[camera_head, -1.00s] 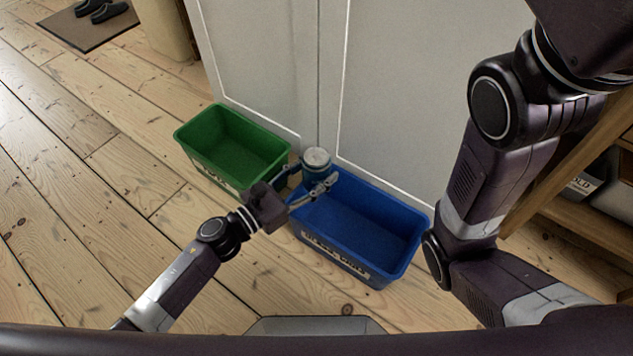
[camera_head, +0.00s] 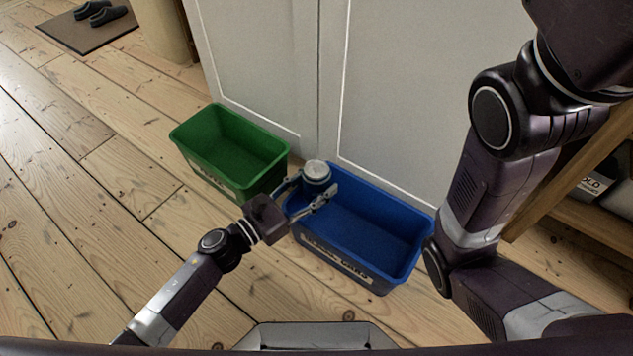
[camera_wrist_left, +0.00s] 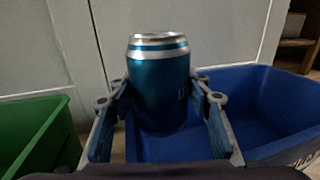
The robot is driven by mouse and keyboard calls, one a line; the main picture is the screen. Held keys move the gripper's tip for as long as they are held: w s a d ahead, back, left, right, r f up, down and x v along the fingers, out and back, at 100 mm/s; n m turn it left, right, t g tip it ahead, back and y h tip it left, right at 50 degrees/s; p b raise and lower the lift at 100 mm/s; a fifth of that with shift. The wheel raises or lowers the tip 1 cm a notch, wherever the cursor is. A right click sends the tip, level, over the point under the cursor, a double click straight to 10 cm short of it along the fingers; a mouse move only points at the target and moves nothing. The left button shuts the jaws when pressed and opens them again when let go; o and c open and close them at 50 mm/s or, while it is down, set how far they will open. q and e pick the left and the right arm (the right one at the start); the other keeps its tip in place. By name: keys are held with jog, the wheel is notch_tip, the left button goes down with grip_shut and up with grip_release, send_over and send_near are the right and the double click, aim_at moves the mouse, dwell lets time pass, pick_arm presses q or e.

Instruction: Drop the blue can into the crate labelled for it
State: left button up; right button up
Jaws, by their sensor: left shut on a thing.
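The blue can (camera_head: 316,172) has a silver top and stands upright in my left gripper (camera_head: 308,197), which is shut on it. In the left wrist view the can (camera_wrist_left: 160,85) sits between the two fingers (camera_wrist_left: 160,103). In the head view it appears over the left end of the blue crate (camera_head: 372,225). The blue crate has a pale label on its front, too blurred to read for certain. A green crate (camera_head: 228,152) stands to the left, its label partly visible. My right arm's links show at the right, but its gripper is out of view.
A pale cabinet (camera_head: 400,90) stands right behind both crates. A wooden shelf (camera_head: 555,190) is at the right, partly behind my arm. A doormat (camera_head: 85,30) with dark slippers lies at the far left. The floorboards (camera_head: 80,190) at the left are clear.

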pick_arm(q)
jog(key=o, duration=0.9)
jog(key=shift+o, duration=0.2)
jog(key=shift+r, duration=0.1)
